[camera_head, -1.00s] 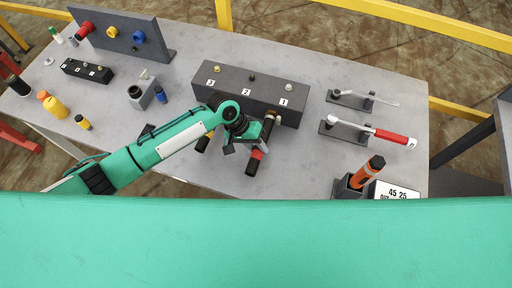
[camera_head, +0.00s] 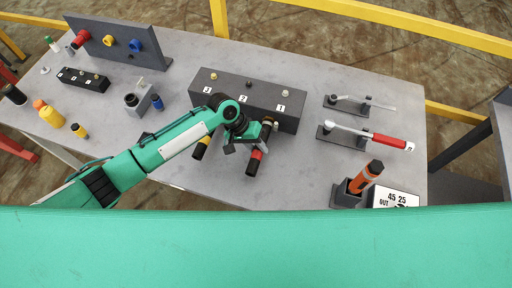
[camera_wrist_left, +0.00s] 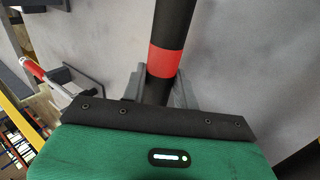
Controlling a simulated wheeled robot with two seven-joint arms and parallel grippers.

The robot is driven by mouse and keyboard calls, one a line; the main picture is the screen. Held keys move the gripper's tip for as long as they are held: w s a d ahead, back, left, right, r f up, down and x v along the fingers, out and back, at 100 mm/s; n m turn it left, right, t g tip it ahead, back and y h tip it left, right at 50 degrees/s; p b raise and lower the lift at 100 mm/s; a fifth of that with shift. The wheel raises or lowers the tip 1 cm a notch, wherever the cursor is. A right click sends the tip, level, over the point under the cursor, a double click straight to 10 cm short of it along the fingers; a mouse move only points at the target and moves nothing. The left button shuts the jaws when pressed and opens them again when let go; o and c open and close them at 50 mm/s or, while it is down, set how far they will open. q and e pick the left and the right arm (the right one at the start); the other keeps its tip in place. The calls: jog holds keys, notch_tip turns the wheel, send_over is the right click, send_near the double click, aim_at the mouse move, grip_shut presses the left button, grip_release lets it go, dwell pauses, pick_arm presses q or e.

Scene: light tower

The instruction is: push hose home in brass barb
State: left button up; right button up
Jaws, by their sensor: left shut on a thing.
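A black hose with a red band (camera_head: 256,155) lies in front of the dark block (camera_head: 228,82) numbered 3, 2, 1. Its far end is at the block's front face below number 1. My left gripper (camera_head: 262,142) is shut on this hose. The red band also shows in the left wrist view (camera_wrist_left: 166,61), with the hose running between the jaws. A brass-coloured knob (camera_head: 214,76) stands on the block above number 3. The barb and the hose's seating depth are hidden by the block and gripper. My right gripper is out of view.
A yellow-banded hose (camera_head: 201,148) lies left of the gripper at the block's front. Two lever tools on stands, one with a red handle (camera_head: 392,142), sit to the right. An orange tool (camera_head: 366,177) stands in a holder. The grey table (camera_head: 310,165) is clear between.

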pick_arm(q)
jog(key=o, duration=1.2)
jog(key=shift+c, duration=0.2)
jog(key=b+v, duration=0.3)
jog(key=v, duration=1)
jog(key=shift+a+r+b, duration=0.15)
jog(key=shift+r+b, duration=0.15)
jog(key=shift+r, duration=0.05)
jog(key=shift+f, duration=0.1)
